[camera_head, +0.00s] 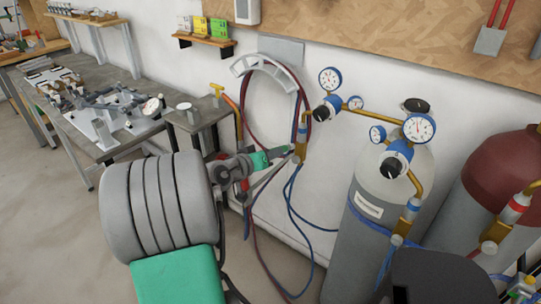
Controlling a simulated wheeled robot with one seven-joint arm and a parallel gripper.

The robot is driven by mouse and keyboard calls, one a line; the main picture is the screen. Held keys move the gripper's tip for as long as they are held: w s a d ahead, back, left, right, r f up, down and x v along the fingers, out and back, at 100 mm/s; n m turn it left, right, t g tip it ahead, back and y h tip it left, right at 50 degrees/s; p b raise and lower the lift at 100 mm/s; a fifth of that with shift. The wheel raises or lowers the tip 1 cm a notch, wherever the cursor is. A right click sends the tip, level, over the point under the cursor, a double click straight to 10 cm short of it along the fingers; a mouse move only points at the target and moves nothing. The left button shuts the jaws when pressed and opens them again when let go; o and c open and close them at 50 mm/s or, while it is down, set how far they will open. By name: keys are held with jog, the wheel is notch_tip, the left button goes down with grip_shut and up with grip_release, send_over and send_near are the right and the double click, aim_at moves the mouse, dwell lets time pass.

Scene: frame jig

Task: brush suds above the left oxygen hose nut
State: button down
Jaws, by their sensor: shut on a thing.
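The left regulator's blue knob and two gauges (331,79) show at the upper middle, above a brass outlet with a blue hose. The left oxygen hose nut (302,142) is a small brass fitting on that outlet. My gripper (266,162) is just left of it, seen from behind and partly hidden by its own wrist. It is shut on a slim green-handled thing, apparently the brush (279,152), whose tip points right, close to the nut. I cannot tell whether the tip touches it. No suds can be made out at this size.
A grey cylinder (344,240) with a second regulator (397,158) stands to the right, with a dark red cylinder (497,172) beyond it. Looped red and blue hoses (242,105) hang on the wall behind. A workbench with a metal jig (103,120) is at left.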

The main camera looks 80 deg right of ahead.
jog(key=shift+s, duration=0.1)
jog(key=shift+b, duration=0.85)
dwell(0.4)
jog(key=w+a+b, duration=0.1)
jog(key=w+a, duration=0.1)
jog(key=a, duration=0.3)
jog(key=shift+w+a, duration=0.25)
jog(key=shift+w+a+b, duration=0.15)
jog(key=shift+w+a, duration=0.15)
jog(key=shift+a, duration=0.4)
jog(key=shift+w+a+b, duration=0.15)
jog(key=shift+w+a, duration=0.15)
jog(key=shift+a, duration=0.4)
